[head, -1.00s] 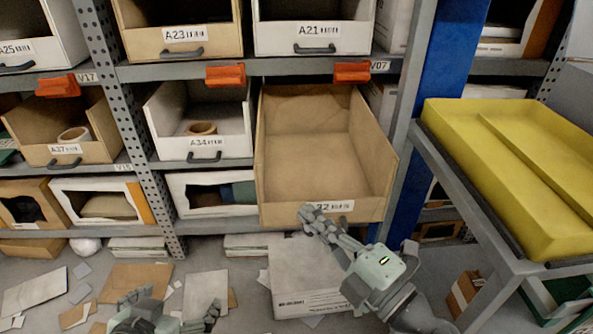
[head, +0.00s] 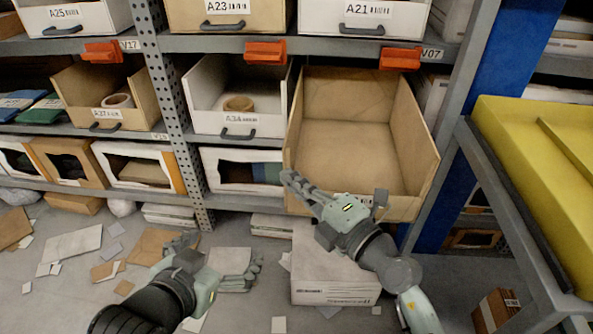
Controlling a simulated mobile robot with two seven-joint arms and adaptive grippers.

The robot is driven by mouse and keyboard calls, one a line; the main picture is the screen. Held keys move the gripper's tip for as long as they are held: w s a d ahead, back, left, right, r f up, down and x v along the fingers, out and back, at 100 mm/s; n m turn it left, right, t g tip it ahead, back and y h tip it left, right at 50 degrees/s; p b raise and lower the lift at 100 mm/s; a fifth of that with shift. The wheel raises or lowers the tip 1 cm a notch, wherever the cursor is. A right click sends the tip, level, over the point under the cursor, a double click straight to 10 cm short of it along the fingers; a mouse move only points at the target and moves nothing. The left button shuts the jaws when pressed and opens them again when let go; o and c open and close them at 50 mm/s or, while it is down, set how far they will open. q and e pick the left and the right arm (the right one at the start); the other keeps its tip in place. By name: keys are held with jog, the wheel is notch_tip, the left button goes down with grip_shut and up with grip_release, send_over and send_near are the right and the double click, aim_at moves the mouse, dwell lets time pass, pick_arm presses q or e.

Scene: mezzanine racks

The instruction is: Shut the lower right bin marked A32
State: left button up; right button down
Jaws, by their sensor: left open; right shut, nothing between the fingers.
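The A32 bin (head: 350,145) is a tan cardboard box standing far out of the rack, right of the A34 bin. It is open at the top and looks empty inside. Its front label is mostly hidden behind my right gripper. My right gripper (head: 290,178) is shut and empty, with its fingertips at the left end of the bin's front wall; I cannot tell whether they touch it. My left gripper (head: 222,258) is open and empty, low on the left, in front of the rack and apart from the bin.
The white A34 bin (head: 215,115) holds a tape roll. An orange clip (head: 400,57) hangs on the shelf edge above A32. A yellow tray (head: 520,160) on a grey stand is at the right. A white box (head: 325,275) and scattered cardboard lie on the floor below.

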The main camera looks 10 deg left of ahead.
aim_at(284, 160)
pick_arm(q)
jog(key=shift+w+d+r+t+h, duration=0.3)
jog(key=shift+w+d+r+t, duration=0.15)
jog(key=shift+d+r, duration=0.2)
jog(key=shift+w+d+r+t+h, duration=0.3)
jog(key=shift+d+r+t, duration=0.2)
jog(key=shift+r, duration=0.25)
pick_arm(e)
jog(key=shift+w+d, duration=0.15)
jog(key=shift+w, duration=1.3)
